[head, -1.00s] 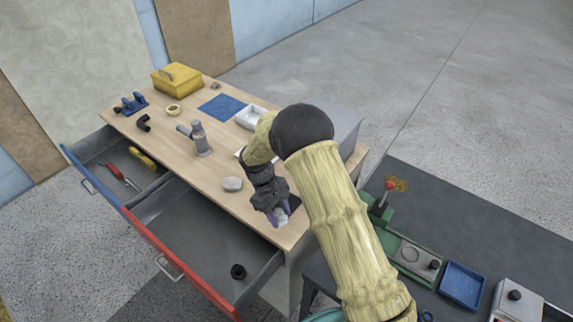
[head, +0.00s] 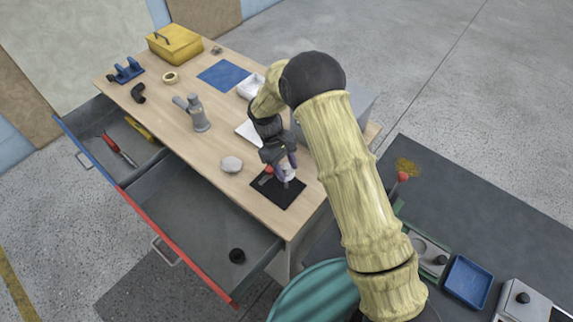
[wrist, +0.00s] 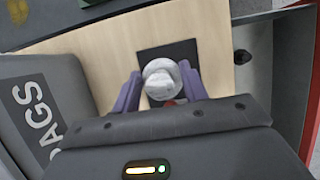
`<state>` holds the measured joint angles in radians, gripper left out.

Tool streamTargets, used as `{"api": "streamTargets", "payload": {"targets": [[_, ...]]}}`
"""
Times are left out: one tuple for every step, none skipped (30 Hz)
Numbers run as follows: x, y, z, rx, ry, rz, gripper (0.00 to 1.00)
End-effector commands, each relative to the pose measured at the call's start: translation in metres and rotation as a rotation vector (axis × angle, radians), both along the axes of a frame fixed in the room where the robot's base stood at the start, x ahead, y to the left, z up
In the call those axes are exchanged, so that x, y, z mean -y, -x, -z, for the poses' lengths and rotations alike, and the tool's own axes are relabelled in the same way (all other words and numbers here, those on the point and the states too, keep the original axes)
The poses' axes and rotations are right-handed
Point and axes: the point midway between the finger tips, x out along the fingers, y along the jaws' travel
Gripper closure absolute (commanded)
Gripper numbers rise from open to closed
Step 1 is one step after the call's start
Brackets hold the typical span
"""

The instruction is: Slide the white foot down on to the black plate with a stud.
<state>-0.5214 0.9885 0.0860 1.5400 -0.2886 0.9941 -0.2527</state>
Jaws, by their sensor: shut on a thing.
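The white foot (wrist: 160,75) is a round, pale piece between the two purple fingers of my gripper (wrist: 160,90) in the wrist view. My gripper (head: 286,172) is shut on it. In the head view the gripper is over the black plate (head: 278,196), which lies flat near the bench's front right corner. The plate also shows behind the foot in the wrist view (wrist: 186,50). I cannot clearly make out the stud or tell whether the foot touches it. A small red part (head: 267,170) shows at the plate's far edge.
A pale rounded lump (head: 231,164) lies left of the plate. A grey tap-like fitting (head: 198,115) stands behind it. A grey box labelled "RAGS" (wrist: 40,110) is close to the gripper's left in the wrist view.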

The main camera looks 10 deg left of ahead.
Motion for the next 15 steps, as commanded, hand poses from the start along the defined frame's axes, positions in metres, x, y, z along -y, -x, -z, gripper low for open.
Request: {"api": "streamTargets", "payload": {"targets": [[0.0,0.0,0.0,0.0,0.0,0.0,0.8],[0.0,0.0,0.001,0.0,0.0,0.0,0.8],[0.0,0.0,0.002,0.0,0.0,0.0,0.8],[0.0,0.0,0.003,0.0,0.0,0.0,0.8],[0.0,0.0,0.004,0.0,0.0,0.0,0.8],[0.0,0.0,0.007,0.0,0.0,0.0,0.8],[0.0,0.0,0.008,-0.001,0.001,0.0,0.8],[0.0,0.0,0.01,-0.001,0.001,0.0,0.8],[0.0,0.0,0.013,-0.001,0.001,0.0,0.8],[0.0,0.0,0.016,-0.001,0.001,0.0,0.8],[0.0,0.0,0.018,-0.001,0.001,0.0,0.8],[0.0,0.0,0.022,-0.001,0.001,0.0,0.8],[0.0,0.0,0.024,-0.001,0.0,0.0,0.8],[0.0,0.0,0.027,-0.001,0.0,0.0,0.8],[0.0,0.0,0.03,-0.001,0.001,0.0,0.8]]}}
